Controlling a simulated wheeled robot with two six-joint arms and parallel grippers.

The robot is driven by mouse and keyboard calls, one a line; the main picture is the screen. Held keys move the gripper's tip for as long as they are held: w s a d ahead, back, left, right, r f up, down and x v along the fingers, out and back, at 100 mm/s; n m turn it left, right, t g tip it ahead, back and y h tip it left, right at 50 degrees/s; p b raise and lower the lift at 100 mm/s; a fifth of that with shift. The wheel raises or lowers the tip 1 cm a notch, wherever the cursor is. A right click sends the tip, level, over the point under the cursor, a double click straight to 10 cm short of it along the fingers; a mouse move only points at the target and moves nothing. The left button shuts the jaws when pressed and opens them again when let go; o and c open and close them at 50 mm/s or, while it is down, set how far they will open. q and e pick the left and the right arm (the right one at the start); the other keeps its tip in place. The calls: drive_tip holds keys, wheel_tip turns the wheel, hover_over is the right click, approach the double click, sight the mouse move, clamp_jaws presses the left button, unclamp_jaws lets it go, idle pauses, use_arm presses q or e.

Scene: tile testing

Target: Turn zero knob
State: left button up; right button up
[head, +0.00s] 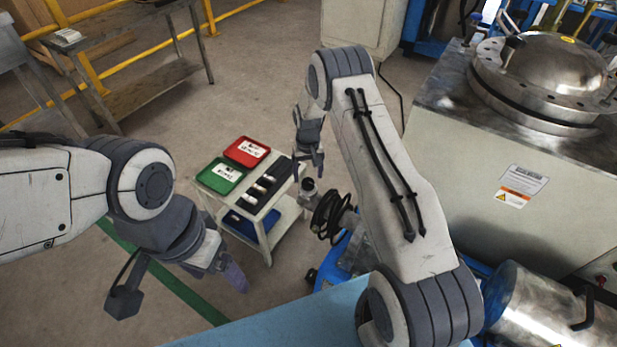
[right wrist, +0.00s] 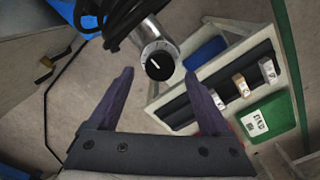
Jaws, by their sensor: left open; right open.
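The zero knob (right wrist: 160,66) is a round black dial with a white pointer line, on the end of a silver cylinder with a marked scale. In the head view the silver cylinder (head: 308,192) shows below my right gripper (head: 309,168); the dial is too small to read there. In the right wrist view my right gripper (right wrist: 157,76) is open, and the knob appears between its two purple fingertips, seemingly apart from them. My left gripper (head: 228,272) is open and empty, low at the left, away from the knob.
A small cart (head: 270,222) beside the knob carries a red tray (head: 238,146), a green tray (head: 212,182) and a black rack with several light pieces. Black coiled hose (head: 330,216) lies close to the knob's right. A large metal machine (head: 520,185) stands at right.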

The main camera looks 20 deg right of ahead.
sight(308, 181)
wheel_tip(308, 181, up, 7)
drive_tip(key=p, duration=0.1)
drive_tip(key=shift+r, duration=0.2)
